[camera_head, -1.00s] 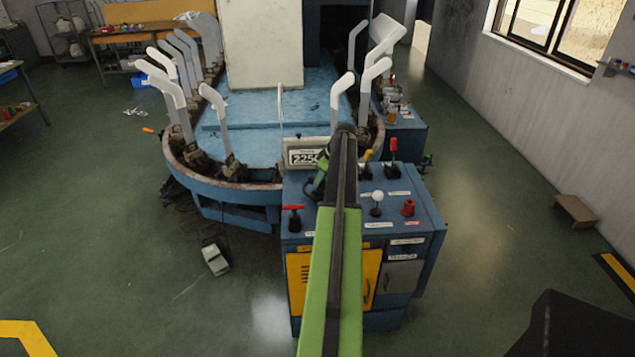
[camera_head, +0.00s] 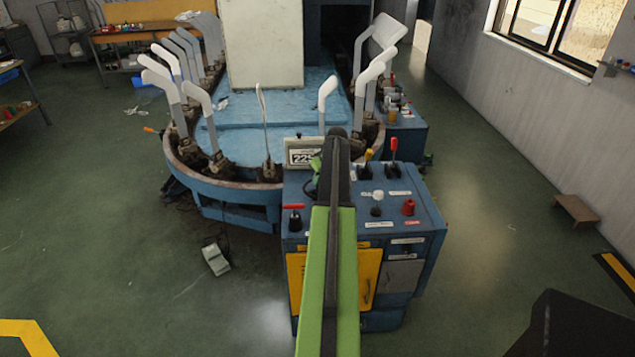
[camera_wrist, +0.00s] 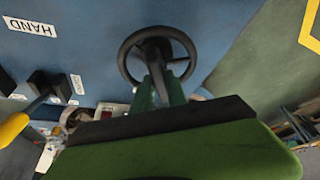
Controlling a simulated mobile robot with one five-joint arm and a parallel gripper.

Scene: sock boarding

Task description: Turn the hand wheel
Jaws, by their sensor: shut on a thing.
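The hand wheel (camera_wrist: 128,66) is a dark ring with spokes on the blue panel, in the upper middle of the wrist view. My gripper (camera_wrist: 157,58) reaches into the ring from below and is shut on the wheel. In the head view my arm covers the wheel.
Red lever (camera_head: 393,147), yellow lever (camera_head: 369,154), white knob (camera_head: 377,195) and red button (camera_head: 409,207) stand on the cabinet near my arm. A "HAND" label (camera_wrist: 31,28) is on the panel. The carousel (camera_head: 225,188) with upright pale forms lies behind. Floor is open at left.

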